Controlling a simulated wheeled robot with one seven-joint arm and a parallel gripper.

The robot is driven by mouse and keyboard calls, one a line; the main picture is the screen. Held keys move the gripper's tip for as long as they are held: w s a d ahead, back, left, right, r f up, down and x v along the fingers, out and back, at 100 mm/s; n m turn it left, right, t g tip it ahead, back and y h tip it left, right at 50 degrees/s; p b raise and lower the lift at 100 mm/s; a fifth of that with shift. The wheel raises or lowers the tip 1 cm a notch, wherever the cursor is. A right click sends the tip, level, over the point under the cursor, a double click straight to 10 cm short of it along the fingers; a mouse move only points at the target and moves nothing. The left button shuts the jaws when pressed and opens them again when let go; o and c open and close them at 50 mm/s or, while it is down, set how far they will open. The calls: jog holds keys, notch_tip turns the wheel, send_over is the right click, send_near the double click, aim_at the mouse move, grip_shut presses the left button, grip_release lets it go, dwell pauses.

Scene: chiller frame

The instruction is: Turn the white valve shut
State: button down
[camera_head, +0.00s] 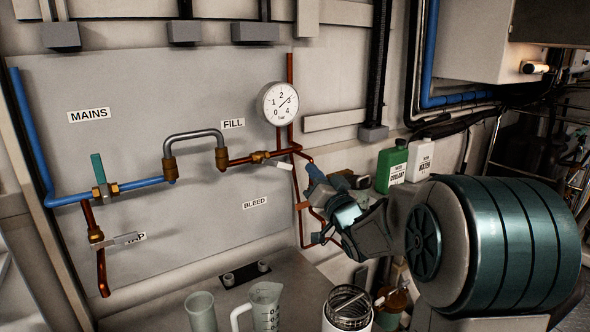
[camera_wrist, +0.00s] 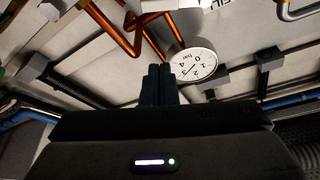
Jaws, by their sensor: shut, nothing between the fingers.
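A small white lever (camera_head: 284,165) sits just below the brass fitting on the copper FILL line, under the gauge (camera_head: 281,104). It looks like the white valve's handle and points roughly sideways, slightly down to the right. My gripper (camera_head: 316,180) is just right of the lever and below the gauge, apart from it in the picture; the depth gap is hard to judge. In the wrist view my gripper (camera_wrist: 157,85) has its dark fingers together and empty, with the gauge (camera_wrist: 193,62) beyond. I cannot make out the white lever there.
A teal-handled valve (camera_head: 97,168) and a grey TAP lever (camera_head: 125,239) are at left. An orange lever (camera_head: 302,205) is below my gripper. Green (camera_head: 391,166) and white (camera_head: 420,160) bottles stand behind my arm. A jug (camera_head: 265,305) stands on the bench below.

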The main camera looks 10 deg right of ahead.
aim_at(278, 164)
jog(key=r+p+x, duration=0.1)
jog(key=p+x, duration=0.5)
jog(key=x, duration=0.4)
jog(key=shift+s+a+f+b, duration=0.15)
jog(key=shift+a+f, duration=0.1)
jog(key=shift+f, duration=0.5)
jog(key=shift+s+a+f+b, duration=0.1)
jog(key=shift+a+f+b, duration=0.15)
jog(key=shift+f, duration=0.5)
jog(key=shift+s+a+f+b, duration=0.15)
jog(key=shift+a+f, duration=0.15)
jog(key=shift+f, duration=0.5)
jog(key=shift+f, duration=0.1)
jog(key=b, duration=0.3)
jog(key=shift+a+f, duration=0.1)
jog(key=shift+f, duration=0.3)
jog(key=shift+s+r, duration=0.1)
